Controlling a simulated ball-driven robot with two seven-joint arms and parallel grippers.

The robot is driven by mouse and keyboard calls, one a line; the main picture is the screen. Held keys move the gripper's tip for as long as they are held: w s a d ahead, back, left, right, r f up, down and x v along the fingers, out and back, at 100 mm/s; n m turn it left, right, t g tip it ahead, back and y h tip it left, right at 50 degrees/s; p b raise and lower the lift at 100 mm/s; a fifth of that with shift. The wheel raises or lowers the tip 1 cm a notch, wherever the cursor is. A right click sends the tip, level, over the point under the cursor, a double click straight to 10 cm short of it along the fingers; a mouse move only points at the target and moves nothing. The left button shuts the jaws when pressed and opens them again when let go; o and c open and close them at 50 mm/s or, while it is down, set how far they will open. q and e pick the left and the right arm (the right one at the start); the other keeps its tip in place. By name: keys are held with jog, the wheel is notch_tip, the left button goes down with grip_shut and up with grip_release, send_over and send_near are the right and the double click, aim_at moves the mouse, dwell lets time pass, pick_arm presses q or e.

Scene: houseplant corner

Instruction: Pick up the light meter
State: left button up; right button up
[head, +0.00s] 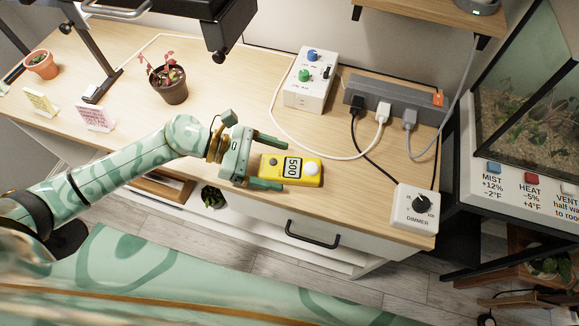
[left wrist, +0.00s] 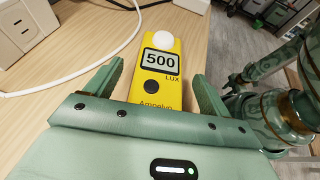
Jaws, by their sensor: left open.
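The light meter (head: 290,169) is a yellow block with a white dome and a screen reading 500. It lies flat on the wooden table near its front edge. My left gripper (head: 268,164) is open, with one finger on each side of the meter's near end. In the left wrist view the light meter (left wrist: 161,62) lies between and beyond the fingertips of my left gripper (left wrist: 157,82), with gaps on both sides. The lower end of the meter is hidden by the gripper body.
A white cable (head: 300,152) curves behind the meter. A dimmer box (head: 415,208) stands to the right, a white control box (head: 310,80) and a grey power strip (head: 395,100) behind. A potted red plant (head: 168,82) stands back left. The table's front edge is close to the gripper.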

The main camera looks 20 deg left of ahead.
aim_at(290, 170)
pick_arm(q)
jog(key=shift+x, duration=1.2)
jog(key=shift+c, duration=0.3)
jog(key=c, duration=1)
jog(key=shift+c, duration=0.4)
jog(key=shift+r, duration=0.1)
